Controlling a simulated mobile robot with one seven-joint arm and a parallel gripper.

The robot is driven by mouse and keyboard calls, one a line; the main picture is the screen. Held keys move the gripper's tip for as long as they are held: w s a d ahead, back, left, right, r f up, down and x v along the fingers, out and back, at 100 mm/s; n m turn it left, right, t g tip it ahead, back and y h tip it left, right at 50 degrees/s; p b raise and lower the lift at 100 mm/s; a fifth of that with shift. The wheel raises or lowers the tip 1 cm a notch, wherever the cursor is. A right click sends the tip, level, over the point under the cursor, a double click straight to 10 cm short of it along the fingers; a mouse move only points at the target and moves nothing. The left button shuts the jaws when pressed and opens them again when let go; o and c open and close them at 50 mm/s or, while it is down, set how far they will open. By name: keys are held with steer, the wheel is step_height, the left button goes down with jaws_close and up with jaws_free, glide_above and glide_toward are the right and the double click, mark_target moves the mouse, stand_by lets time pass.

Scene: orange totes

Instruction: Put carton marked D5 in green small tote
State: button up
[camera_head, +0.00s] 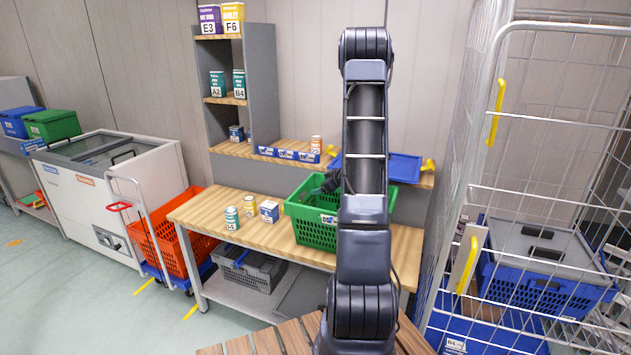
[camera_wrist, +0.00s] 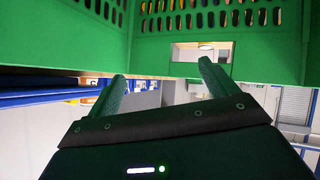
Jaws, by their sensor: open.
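The green small tote (camera_head: 312,232) stands on the wooden table, partly behind my arm. A small blue-and-white carton (camera_head: 269,211) stands upright on the table just left of the tote; its marking is too small to read surely, so I cannot tell if it is D5. My gripper (camera_head: 328,184) shows dark at the tote's top, partly hidden by my arm. In the wrist view my gripper (camera_wrist: 162,76) is open with nothing seen between its fingers. The tote's slotted green walls (camera_wrist: 60,45) fill the upper part of that view. Most of the tote's inside is hidden.
Two cans, one teal (camera_head: 232,219) and one yellow (camera_head: 250,206), stand left of the carton. A shelf (camera_head: 240,150) behind holds more cartons and cans, and a blue tray (camera_head: 405,168). A wire cage trolley (camera_head: 500,85) stands at right. The table's left end is clear.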

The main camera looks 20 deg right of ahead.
steer(key=s+a+r+m+h, duration=0.2)
steer(key=s+r, duration=0.2)
steer(key=r, duration=0.3)
steer(key=s+a+r+m+g+h, duration=0.1)
steer(key=s+a+r+h, duration=0.2)
steer(key=r, duration=0.4)
steer(key=s+a+r+m+h, duration=0.1)
steer(key=s+r+m+h, duration=0.1)
steer(key=s+r, duration=0.4)
steer(key=s+a+r+m+g+y, duration=0.1)
steer(key=s+a, duration=0.4)
steer(key=s, duration=0.4)
steer(key=s+a+r+m+g+y, duration=0.1)
steer(key=s+a+r+g, duration=0.1)
steer(key=s+a, duration=0.3)
steer(key=s+a+r+g+y, duration=0.1)
steer(key=s+a, duration=0.3)
steer(key=s, duration=1)
steer(key=shift+a+r+m+g, duration=0.4)
steer(key=shift+r+g, duration=0.1)
steer(key=shift+r, duration=0.25)
